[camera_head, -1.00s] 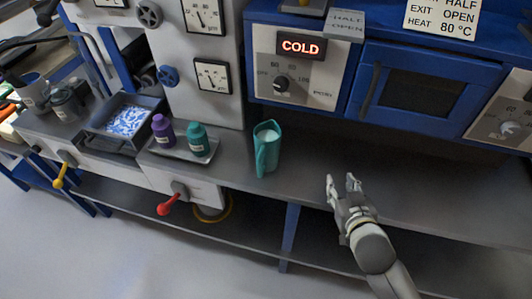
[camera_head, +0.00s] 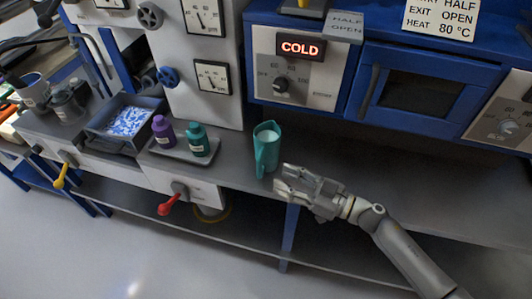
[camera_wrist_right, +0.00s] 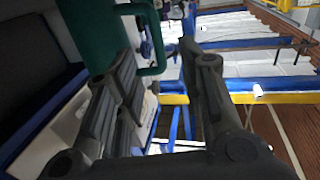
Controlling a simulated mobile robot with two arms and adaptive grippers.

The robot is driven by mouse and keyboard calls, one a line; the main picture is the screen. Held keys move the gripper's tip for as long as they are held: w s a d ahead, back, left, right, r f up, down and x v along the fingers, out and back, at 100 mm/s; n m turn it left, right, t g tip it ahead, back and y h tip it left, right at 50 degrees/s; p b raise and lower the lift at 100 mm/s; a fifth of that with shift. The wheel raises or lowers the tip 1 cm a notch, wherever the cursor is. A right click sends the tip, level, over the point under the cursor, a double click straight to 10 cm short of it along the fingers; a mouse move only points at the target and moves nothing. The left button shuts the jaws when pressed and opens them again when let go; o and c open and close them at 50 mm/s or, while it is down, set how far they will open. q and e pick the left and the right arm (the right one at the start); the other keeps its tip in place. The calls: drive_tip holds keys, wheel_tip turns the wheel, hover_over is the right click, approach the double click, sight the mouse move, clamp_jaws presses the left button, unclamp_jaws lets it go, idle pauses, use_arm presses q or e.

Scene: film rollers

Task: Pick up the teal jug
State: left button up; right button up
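The teal jug (camera_head: 266,152) stands upright on the grey counter, with white contents showing at its top. My right gripper (camera_head: 281,179) is open and empty, just right of and in front of the jug's lower part. In the right wrist view the jug (camera_wrist_right: 86,32) is at upper left and its handle shows beyond the fingertips. The open fingers (camera_wrist_right: 160,58) point toward the handle side; I cannot tell whether they touch it. My left gripper is not in view.
A tray (camera_head: 173,151) with a purple bottle (camera_head: 162,131) and a teal bottle (camera_head: 198,139) lies left of the jug. A blue cabinet with a COLD display (camera_head: 301,47) stands behind. The counter (camera_head: 395,180) right of the jug is clear.

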sight(259, 175)
drive_tip(key=p+x, duration=0.1)
drive_tip(key=x, duration=0.7)
drive_tip(key=shift+w+a, duration=0.3)
drive_tip(key=shift+w, duration=0.05)
clamp_jaws()
drive_tip(key=shift+r, duration=0.1)
